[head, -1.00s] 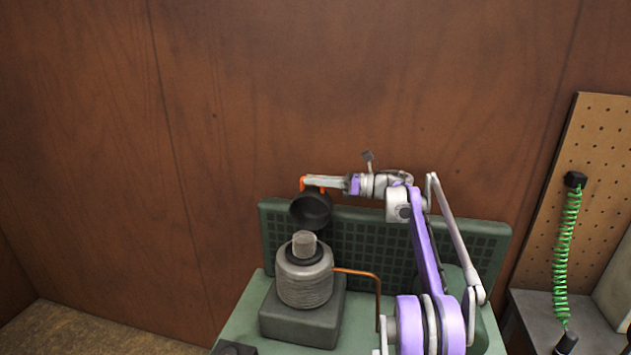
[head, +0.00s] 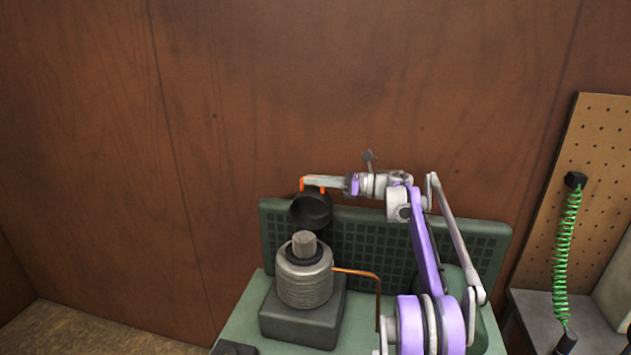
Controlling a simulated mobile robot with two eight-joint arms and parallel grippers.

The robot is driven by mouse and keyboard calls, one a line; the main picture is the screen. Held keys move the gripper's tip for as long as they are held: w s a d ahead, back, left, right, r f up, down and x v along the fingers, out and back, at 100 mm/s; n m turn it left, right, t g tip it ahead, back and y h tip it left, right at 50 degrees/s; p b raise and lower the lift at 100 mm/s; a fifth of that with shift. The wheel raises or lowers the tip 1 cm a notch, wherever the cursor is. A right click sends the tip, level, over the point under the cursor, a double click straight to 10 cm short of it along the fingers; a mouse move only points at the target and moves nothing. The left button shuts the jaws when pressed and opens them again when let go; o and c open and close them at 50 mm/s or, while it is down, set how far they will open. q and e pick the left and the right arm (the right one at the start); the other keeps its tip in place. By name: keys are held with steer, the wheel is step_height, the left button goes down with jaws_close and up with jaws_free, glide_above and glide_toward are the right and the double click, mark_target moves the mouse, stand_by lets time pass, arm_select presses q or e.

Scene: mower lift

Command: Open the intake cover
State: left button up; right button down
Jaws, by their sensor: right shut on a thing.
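The intake cover (head: 311,211) is a round black cap. It stands tilted up above and behind the grey ribbed cylinder (head: 305,282), with its dark hollow side facing me. The cylinder has a black ring and a pale round top (head: 304,244), both uncovered. My right gripper (head: 312,184), with orange fingertips, reaches in from the right and is shut at the upper edge of the cover. The exact contact is small and partly hidden. My left gripper is not in view.
The cylinder sits on a dark block (head: 298,325) on a green machine body. A copper pipe (head: 362,273) runs right from the cylinder. A green grille panel (head: 350,240) stands behind. A pegboard (head: 588,190) and green coiled hose (head: 566,245) are at the right.

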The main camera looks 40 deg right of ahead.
mark_target(313, 195)
steer(key=shift+s+a+n, duration=1)
steer(key=shift+a+n, duration=0.1)
steer(key=shift+a, duration=0.2)
steer(key=c, duration=0.9)
jaws_free()
steer(key=shift+d, duration=0.1)
steer(key=b+v, duration=0.1)
steer(key=v, duration=0.9)
steer(key=shift+s+d, duration=0.25)
steer(key=shift+s, duration=0.05)
